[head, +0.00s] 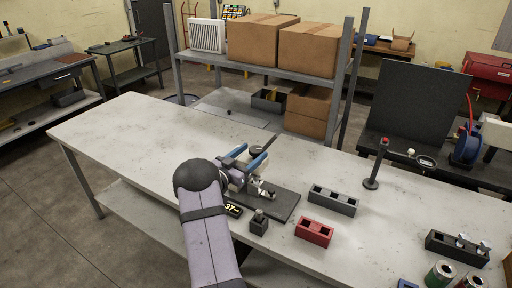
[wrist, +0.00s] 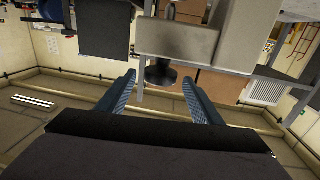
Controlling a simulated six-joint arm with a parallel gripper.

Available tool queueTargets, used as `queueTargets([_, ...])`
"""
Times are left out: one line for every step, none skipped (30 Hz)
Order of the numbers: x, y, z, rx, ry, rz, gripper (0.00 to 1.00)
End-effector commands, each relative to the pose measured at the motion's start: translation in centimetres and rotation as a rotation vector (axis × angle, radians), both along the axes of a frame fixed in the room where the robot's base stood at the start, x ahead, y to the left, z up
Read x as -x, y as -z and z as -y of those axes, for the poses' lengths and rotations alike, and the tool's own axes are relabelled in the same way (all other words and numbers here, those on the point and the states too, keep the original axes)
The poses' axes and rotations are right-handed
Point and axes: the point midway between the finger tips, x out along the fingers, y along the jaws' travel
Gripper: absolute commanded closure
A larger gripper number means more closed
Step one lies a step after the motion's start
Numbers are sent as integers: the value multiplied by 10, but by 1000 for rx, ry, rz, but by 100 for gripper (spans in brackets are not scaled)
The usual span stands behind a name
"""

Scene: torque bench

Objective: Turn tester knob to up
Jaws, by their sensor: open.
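The tester stands on the bench, mostly hidden behind my arm in the head view; its dark base plate (head: 286,207) and a small display (head: 234,209) reading about 37 show. In the wrist view a dark round knob (wrist: 161,72) sticks out from a light grey box (wrist: 178,38), which looks like the tester. My gripper (wrist: 160,77) is open, its two blue fingers either side of the knob with a gap on each side. In the head view the gripper (head: 249,157) is above the tester's rear. I cannot tell the knob's setting.
A dark block (head: 259,222) with a square top stands at the plate's front. A dark socket tray (head: 333,201) and a red tray (head: 314,232) lie to the right, with an upright dark post (head: 376,168) beyond. The bench's left half (head: 130,140) is clear.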

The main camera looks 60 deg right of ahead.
Motion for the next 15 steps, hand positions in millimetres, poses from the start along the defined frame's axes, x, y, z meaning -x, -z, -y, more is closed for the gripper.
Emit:
queueTargets([2, -2, 7, -1, 1, -1, 40])
queueTargets([2, -2, 11, 0, 0, -1, 40])
queueTargets([2, -2, 15, -1, 1, -2, 40])
queueTargets([3, -2, 17, 0, 1, -1, 40])
queueTargets([3, -2, 20, 0, 1, -1, 40])
queueTargets([3, -1, 23, 0, 1, -1, 40])
queueTargets([3, -1, 25, -1, 0, -1, 40])
queueTargets([3, -1, 26, -1, 0, -1, 40])
queueTargets([3, 0, 28, -1, -1, -1, 40])
queueTargets([3, 0, 29, -1, -1, -1, 40])
queueTargets([3, 0, 29, 0, -1, 0, 40])
queueTargets([3, 0, 30, 0, -1, 0, 40])
queueTargets([3, 0, 30, 0, -1, 0, 40])
queueTargets([3, 0, 31, 0, -1, 0, 40])
queueTargets([3, 0, 31, 0, -1, 0, 40])
